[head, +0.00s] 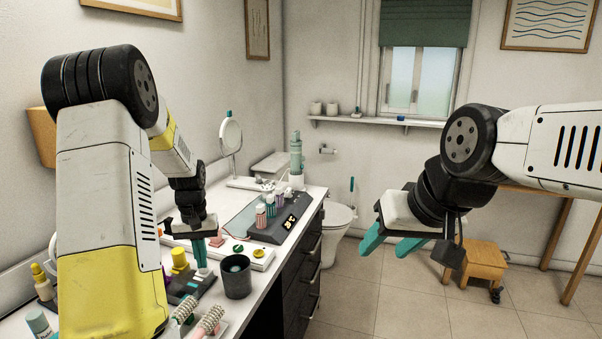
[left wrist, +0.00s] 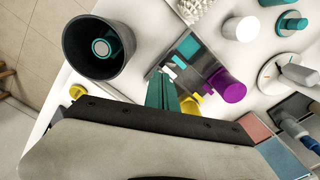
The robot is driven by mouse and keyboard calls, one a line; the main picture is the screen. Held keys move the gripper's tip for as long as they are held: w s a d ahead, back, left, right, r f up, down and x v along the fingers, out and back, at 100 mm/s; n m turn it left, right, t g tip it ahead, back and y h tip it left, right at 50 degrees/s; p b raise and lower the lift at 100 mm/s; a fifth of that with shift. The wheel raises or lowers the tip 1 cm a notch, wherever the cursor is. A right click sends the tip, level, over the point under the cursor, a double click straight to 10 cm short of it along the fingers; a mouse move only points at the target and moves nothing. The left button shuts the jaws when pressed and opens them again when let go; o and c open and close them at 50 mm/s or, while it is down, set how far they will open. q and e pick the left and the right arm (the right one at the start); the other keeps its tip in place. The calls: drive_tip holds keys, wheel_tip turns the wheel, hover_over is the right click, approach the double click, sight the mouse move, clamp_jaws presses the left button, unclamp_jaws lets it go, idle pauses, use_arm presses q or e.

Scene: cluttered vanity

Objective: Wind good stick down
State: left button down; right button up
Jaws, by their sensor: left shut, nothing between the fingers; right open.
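I cannot tell which item is the good stick. In the head view a yellow lipstick-like stick (head: 39,274) and a teal-topped tube (head: 38,322) stand at the left of the counter. My left gripper (head: 197,258) is shut and empty, pointing down over the counter beside a dark cup (head: 236,280). In the left wrist view its teal fingers (left wrist: 161,92) are together beside a small yellow piece (left wrist: 190,106) and a purple cylinder (left wrist: 225,86); contact is unclear. My right gripper (head: 395,245) is open and empty, over the floor away from the counter.
A round mirror (head: 230,137) stands behind. The dark cup in the left wrist view (left wrist: 75,55) holds a teal item. A yellow cylinder (head: 179,257) is near the left gripper. A toilet and wooden stool (head: 474,260) are right.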

use_arm(q)
drive_tip(key=shift+f, duration=0.35)
drive_tip(key=shift+w+a, duration=0.2)
drive_tip(key=shift+w, duration=0.3)
idle(0.6)
drive_tip(key=shift+a, duration=0.4)
idle(0.3)
drive_tip(key=shift+s, duration=0.2)
drive_tip(key=shift+s+r, duration=0.1)
drive_tip(key=shift+s, duration=0.15)
drive_tip(key=shift+r, duration=2.95)
